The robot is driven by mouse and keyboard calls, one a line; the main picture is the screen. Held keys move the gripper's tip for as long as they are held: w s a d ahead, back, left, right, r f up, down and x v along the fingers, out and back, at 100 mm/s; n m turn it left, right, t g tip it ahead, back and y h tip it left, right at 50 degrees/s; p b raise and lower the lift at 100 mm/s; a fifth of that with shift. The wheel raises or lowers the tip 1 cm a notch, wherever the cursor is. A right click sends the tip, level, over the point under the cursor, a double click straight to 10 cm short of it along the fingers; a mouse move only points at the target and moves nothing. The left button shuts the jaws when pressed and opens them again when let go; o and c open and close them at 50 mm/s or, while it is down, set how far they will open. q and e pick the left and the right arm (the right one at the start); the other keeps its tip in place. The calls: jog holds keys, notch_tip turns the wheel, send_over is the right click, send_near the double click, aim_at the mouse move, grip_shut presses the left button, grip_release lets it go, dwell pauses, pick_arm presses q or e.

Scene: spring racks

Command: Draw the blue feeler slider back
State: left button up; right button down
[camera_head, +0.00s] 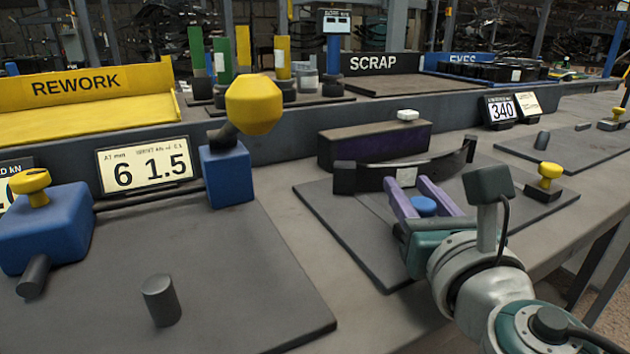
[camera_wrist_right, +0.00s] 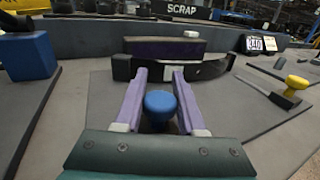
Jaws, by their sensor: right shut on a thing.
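The blue feeler slider shows as a round blue knob (camera_head: 424,205) on the right-hand dark plate, in front of a dark curved bar (camera_head: 440,165) with a white label. In the right wrist view the knob (camera_wrist_right: 160,104) sits between the two purple fingers of my right gripper (camera_wrist_right: 160,72). In the head view my right gripper (camera_head: 408,183) reaches in from the lower right, its fingers on either side of the knob and its fingertips near the bar. It is shut on the knob. The knob's lower part is hidden. My left gripper is not in view.
A dark purple block (camera_head: 375,146) stands behind the bar. A yellow knob (camera_head: 549,171) stands to the right. The left fixture has a blue block (camera_head: 228,175) with a yellow head (camera_head: 253,104) and a grey peg (camera_head: 161,300). A display (camera_head: 501,109) reads 340.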

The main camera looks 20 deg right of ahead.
jog(key=shift+s+r, duration=0.1)
jog(key=shift+s, duration=0.7)
jog(key=c, duration=0.5)
grip_release()
jog(key=shift+s+d, duration=0.1)
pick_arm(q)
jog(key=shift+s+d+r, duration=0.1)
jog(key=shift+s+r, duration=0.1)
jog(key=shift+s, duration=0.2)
pick_arm(e)
jog(key=v, duration=1)
